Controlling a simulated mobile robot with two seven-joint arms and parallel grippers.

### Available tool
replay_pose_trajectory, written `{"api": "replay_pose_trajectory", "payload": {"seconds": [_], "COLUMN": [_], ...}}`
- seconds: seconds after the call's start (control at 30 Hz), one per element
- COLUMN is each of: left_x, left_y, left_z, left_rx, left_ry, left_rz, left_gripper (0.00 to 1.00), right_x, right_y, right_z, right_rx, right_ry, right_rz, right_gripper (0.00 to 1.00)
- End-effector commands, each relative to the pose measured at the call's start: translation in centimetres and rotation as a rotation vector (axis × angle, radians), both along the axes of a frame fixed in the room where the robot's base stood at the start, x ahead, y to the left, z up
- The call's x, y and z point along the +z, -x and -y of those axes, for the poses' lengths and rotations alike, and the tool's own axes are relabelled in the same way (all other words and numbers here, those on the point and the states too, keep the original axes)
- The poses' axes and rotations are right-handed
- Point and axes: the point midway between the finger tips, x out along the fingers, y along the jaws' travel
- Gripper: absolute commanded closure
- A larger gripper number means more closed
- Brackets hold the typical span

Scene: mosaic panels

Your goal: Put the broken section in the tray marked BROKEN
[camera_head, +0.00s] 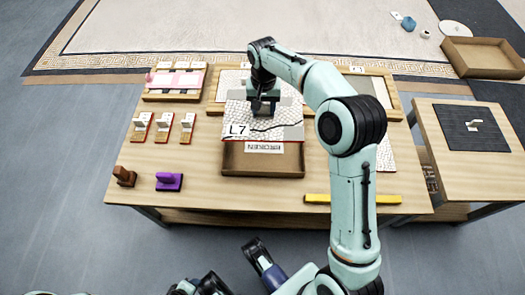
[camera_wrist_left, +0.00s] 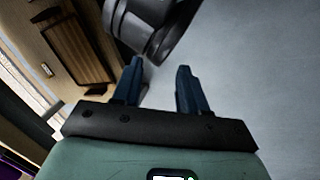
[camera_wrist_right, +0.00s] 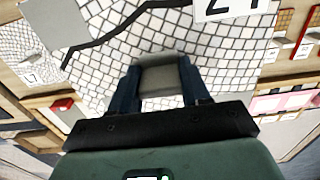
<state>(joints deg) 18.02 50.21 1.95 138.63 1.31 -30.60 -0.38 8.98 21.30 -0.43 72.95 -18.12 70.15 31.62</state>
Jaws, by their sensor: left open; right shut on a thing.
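A white mosaic section (camera_head: 238,112) marked L7 has a dark crack line running across it. My right gripper (camera_head: 264,108) is shut on the grey handle block (camera_wrist_right: 163,78) on top of this section. The section is held over the rear part of a brown wooden tray (camera_head: 263,165) whose label (camera_head: 264,147) reads BROKEN, upside down. I cannot tell whether the section touches the tray. In the right wrist view, the mosaic section (camera_wrist_right: 215,65) fills the middle, crack at left. My left gripper (camera_wrist_left: 159,65) is open and empty, away from the tray.
Several small sample blocks (camera_head: 163,127), a brown stamp (camera_head: 125,176), a purple block (camera_head: 169,181) and a yellow bar (camera_head: 318,198) lie on the table (camera_head: 215,198). A side table (camera_head: 460,170) stands right.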

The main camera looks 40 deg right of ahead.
Motion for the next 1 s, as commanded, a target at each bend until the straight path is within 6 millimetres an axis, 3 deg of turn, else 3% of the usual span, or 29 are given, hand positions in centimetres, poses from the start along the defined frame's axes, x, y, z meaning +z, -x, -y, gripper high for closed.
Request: {"api": "replay_pose_trajectory", "payload": {"seconds": [0.17,0.57,0.7,1.0], "left_x": [-1.0,-3.6,-4.5,-5.5], "left_y": [-1.0,-4.9,-3.7,-2.6], "left_z": [-0.5,-2.5,-2.6,-2.8], "left_rx": [0.010,0.051,0.050,0.051], "left_ry": [-0.012,-0.063,-0.061,-0.060], "left_rz": [0.026,0.126,0.089,0.052], "left_gripper": [0.57,0.57,0.57,0.57], "right_x": [-1.7,-11.3,-13.2,-15.4], "right_y": [0.1,0.1,0.0,0.1], "right_z": [0.3,0.3,0.3,0.3], "right_rx": [-0.015,-0.012,-0.013,-0.013], "right_ry": [-0.002,-0.001,-0.001,-0.001], "right_rz": [-0.001,0.000,0.001,0.000], "right_gripper": [1.00,1.00,1.00,1.00]}}
